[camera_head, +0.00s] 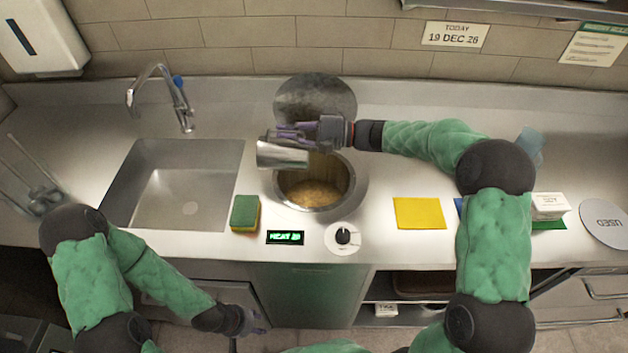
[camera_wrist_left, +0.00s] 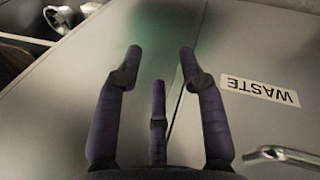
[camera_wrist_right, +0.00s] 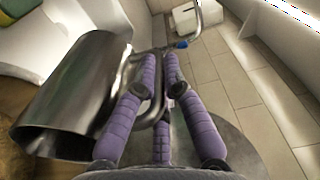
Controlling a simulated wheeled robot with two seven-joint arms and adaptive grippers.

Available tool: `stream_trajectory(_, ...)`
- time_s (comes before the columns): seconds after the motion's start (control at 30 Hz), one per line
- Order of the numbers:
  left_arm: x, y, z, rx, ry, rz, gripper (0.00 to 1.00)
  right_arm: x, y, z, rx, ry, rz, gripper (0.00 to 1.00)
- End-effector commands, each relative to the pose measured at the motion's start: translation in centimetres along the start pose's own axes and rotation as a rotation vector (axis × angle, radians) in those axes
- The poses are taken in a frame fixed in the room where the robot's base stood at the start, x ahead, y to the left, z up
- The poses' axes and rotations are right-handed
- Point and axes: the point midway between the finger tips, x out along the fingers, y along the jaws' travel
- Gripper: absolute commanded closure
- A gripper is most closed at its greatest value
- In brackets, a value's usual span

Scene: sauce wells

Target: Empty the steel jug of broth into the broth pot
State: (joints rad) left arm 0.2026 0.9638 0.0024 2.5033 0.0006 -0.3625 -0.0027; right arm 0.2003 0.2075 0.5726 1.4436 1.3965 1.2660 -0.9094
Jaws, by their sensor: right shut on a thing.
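The steel jug (camera_head: 283,153) is tipped nearly onto its side above the broth pot (camera_head: 358,190), a round well sunk in the counter with brown broth (camera_head: 313,193) in it. My right gripper (camera_head: 297,134) is shut on the jug's handle. In the right wrist view the jug (camera_wrist_right: 80,92) hangs left of the right gripper (camera_wrist_right: 160,85), its mouth toward the lower left; its inside looks dark, and I cannot tell whether liquid is left. My left gripper (camera_head: 250,322) is empty and low in front of the counter. In the left wrist view the left gripper's (camera_wrist_left: 162,65) fingers are spread.
A round steel lid (camera_head: 315,97) stands behind the pot. A sink (camera_head: 185,185) with a tap (camera_head: 165,90) is at left. A green-yellow sponge (camera_head: 245,213), heat display (camera_head: 285,237) and knob (camera_head: 343,237) sit before the pot. A yellow cloth (camera_head: 419,213) lies right.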

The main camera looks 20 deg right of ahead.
Motion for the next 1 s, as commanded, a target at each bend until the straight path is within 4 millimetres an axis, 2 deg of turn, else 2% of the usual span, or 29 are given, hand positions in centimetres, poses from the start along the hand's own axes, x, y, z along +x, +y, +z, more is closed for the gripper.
stream_trajectory(0.2, 1.6, -0.6, -0.1, 0.000, 0.000, 0.000, 0.60, -0.8, 0.0, 0.0, -0.001, 0.011, -0.052, 1.00)
stream_trajectory(1.0, 5.7, -2.0, -0.2, 0.000, 0.000, 0.000, 0.60, -3.4, -0.6, -0.2, -0.001, 0.046, -0.237, 1.00)
